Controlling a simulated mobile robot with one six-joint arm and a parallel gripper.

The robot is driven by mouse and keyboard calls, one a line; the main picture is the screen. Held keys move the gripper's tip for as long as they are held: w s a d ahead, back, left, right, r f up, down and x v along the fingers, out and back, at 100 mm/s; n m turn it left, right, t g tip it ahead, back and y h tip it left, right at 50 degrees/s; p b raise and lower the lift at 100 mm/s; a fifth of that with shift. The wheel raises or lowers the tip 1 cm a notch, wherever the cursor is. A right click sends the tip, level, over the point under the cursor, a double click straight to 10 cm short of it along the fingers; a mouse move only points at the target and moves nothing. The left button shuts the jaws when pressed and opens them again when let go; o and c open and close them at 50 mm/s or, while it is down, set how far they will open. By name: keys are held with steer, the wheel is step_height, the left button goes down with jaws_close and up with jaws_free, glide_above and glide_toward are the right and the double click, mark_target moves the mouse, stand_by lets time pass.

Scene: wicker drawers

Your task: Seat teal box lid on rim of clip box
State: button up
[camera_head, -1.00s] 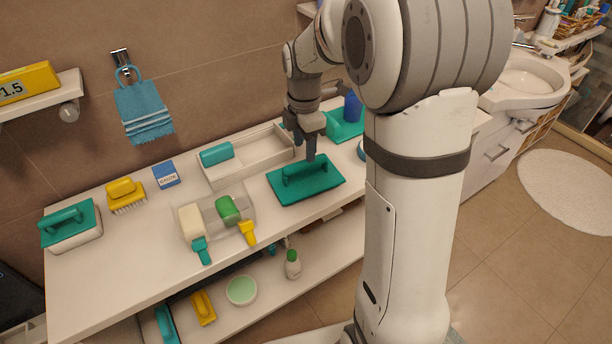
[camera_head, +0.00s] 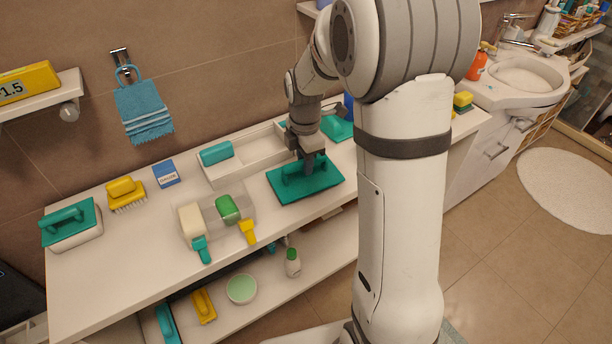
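The teal box lid (camera_head: 306,188) is a flat teal plate with a raised bar handle, lying on the white counter right of the clip box. The clip box (camera_head: 248,201) is a clear open box with a teal clip (camera_head: 201,250) and a yellow clip (camera_head: 248,232) hanging at its front. A cream block (camera_head: 190,219) and a green item (camera_head: 227,209) sit in it. My gripper (camera_head: 308,168) points down at the lid's handle, with its fingertips at handle height. Whether the fingers are closed on the handle is hidden at this angle.
A white divided tray (camera_head: 258,160) with a teal roll stands behind the clip box. A yellow brush (camera_head: 125,192), a blue carton (camera_head: 166,174) and a white box with a teal handled lid (camera_head: 71,224) stand to the left. The counter's front left is clear.

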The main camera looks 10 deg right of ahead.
jaws_close()
